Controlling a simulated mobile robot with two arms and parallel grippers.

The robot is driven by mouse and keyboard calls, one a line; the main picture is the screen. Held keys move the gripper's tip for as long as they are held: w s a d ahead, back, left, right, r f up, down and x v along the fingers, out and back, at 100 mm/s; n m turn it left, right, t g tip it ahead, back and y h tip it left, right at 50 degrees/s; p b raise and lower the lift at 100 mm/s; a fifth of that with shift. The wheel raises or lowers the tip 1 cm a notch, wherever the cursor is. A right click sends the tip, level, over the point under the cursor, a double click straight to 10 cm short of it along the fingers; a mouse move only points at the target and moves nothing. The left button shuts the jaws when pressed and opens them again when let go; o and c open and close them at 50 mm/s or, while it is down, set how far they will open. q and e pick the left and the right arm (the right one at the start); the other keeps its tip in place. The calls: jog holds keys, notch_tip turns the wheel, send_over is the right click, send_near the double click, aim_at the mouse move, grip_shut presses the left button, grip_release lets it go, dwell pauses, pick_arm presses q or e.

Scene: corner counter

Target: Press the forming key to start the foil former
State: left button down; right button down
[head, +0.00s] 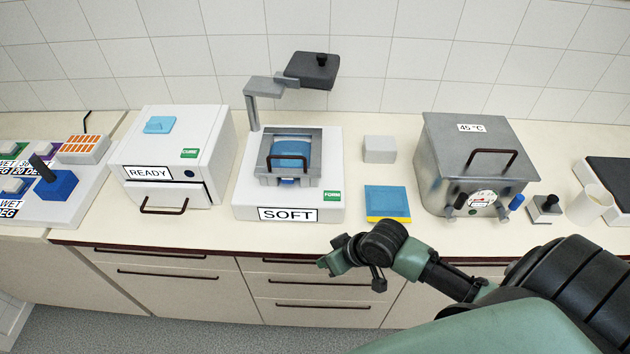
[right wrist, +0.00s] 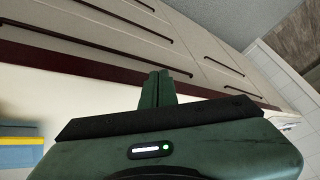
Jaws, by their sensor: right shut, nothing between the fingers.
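The foil former (head: 247,203) is a white machine on the counter, left of centre in the head view, with a "SOFT" label on its front. A green key marked "FORM" (head: 332,196) sits at its front right corner. A grey frame with a dark handle lies over blue material (head: 291,147) on top. A post with a swing arm carries a dark plate (head: 312,70) above and behind it. My right gripper (head: 323,264) is shut and empty, in front of the counter edge and below the key in the picture. Its closed fingers show in the right wrist view (right wrist: 157,76). My left gripper is out of view.
A white "READY" box (head: 212,165) stands left of the former. A blue and yellow pad (head: 387,203) and a grey block (head: 380,149) lie to its right. A metal "45 °C" tank (head: 475,150) stands further right. Drawers with dark handles are below the counter.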

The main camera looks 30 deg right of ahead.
jog(key=shift+m+t+y, duration=0.3)
jog(key=shift+y, duration=0.3)
jog(key=w+r, duration=0.1)
jog(key=r, duration=0.1)
jog(key=w+d+r, duration=0.1)
jog(key=w+r, duration=0.1)
jog(key=w+d+r, duration=0.1)
jog(key=w+r, duration=0.1)
jog(key=shift+w+d+r+p, duration=0.1)
jog(key=shift+d+r+p, duration=0.1)
jog(key=shift+r+p, duration=0.15)
jog(key=w+d+r+m, duration=0.1)
jog(key=w+d+r, duration=0.2)
jog(key=r, duration=0.3)
jog(key=w+d+r+m+t, duration=0.1)
jog(key=w+d+r+m, duration=0.1)
jog(key=r, duration=0.5)
jog(key=shift+w+d+r+t+y+p, duration=0.25)
jog(key=shift+w+d+y+p, duration=0.35)
jog(key=shift+d, duration=0.55)
jog(key=shift+w+f, duration=0.15)
jog(key=shift+f, duration=0.05)
jog(key=b, duration=0.9)
send_over(336, 196)
notch_tip(336, 196, down, 7)
jog(key=shift+r, duration=0.2)
jog(key=shift+f, duration=1)
jog(key=shift+f, duration=0.2)
